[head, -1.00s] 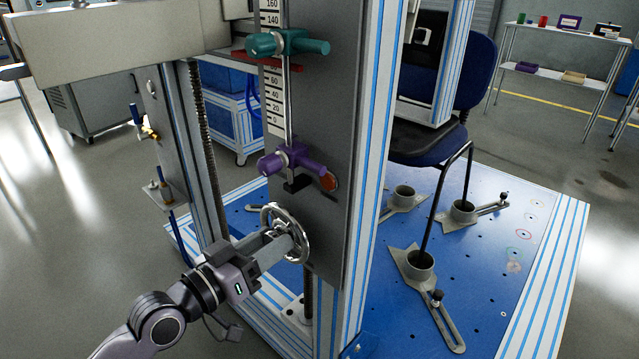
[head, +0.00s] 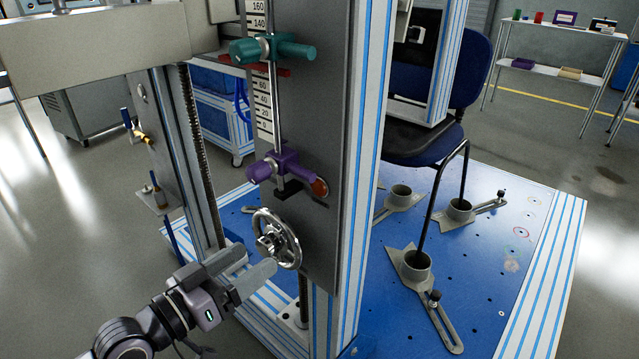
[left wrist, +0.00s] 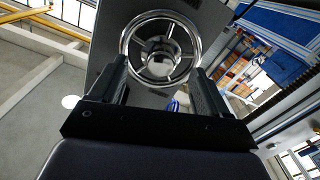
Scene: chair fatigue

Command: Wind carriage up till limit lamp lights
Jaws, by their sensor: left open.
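The chrome handwheel (head: 277,238) sits low on the grey column plate (head: 315,130). It also shows in the left wrist view (left wrist: 160,48), just beyond my fingertips. My left gripper (head: 255,262) is open and empty, just in front of and below the wheel's left side in the head view. In the left wrist view, its fingers (left wrist: 160,80) stand apart near the wheel's lower rim; I cannot tell if they touch it. My right gripper is not in view.
A teal clamp (head: 272,50) sits on a rod above, beside a number scale (head: 262,100). A red pointer is at the scale. A blue chair (head: 425,140) stands on the blue base plate (head: 480,270) to the right. A brass valve (head: 140,132) is at left.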

